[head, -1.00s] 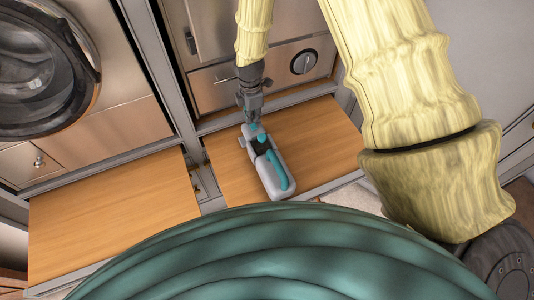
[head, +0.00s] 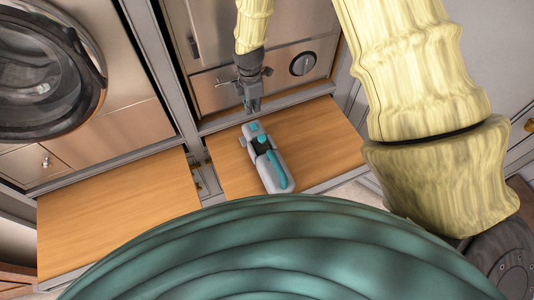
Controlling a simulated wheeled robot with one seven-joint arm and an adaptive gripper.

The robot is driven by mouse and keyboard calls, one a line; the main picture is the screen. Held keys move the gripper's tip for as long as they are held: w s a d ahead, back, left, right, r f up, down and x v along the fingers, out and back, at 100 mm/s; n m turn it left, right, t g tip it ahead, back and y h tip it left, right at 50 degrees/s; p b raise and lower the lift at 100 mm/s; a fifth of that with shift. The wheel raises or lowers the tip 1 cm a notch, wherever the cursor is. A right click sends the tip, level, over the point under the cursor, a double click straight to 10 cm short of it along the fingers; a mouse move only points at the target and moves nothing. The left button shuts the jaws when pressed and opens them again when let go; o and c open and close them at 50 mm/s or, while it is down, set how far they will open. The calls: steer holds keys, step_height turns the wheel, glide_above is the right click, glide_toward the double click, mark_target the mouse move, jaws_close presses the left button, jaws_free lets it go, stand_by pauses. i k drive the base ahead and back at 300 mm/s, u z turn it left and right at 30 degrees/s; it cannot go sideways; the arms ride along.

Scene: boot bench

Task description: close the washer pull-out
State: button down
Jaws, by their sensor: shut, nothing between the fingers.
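The washer (head: 45,75) with its round glass door is at the upper left. Below it a flat wooden pull-out board (head: 115,215) sticks out of the cabinet, bare on top. My gripper (head: 252,108) points down in front of the cabinet to the right of the washer, at the back edge of a second wooden pull-out board (head: 325,150). Its fingers look shut and empty. It is well to the right of the washer's board.
A grey and teal device (head: 267,165) lies on the right board, just in front of my gripper. A grey post (head: 160,70) stands between the two bays. A panel with a round dial (head: 303,63) is behind my gripper. Light floor shows at the right.

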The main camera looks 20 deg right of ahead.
mark_target(79, 222)
steer(key=k, duration=1)
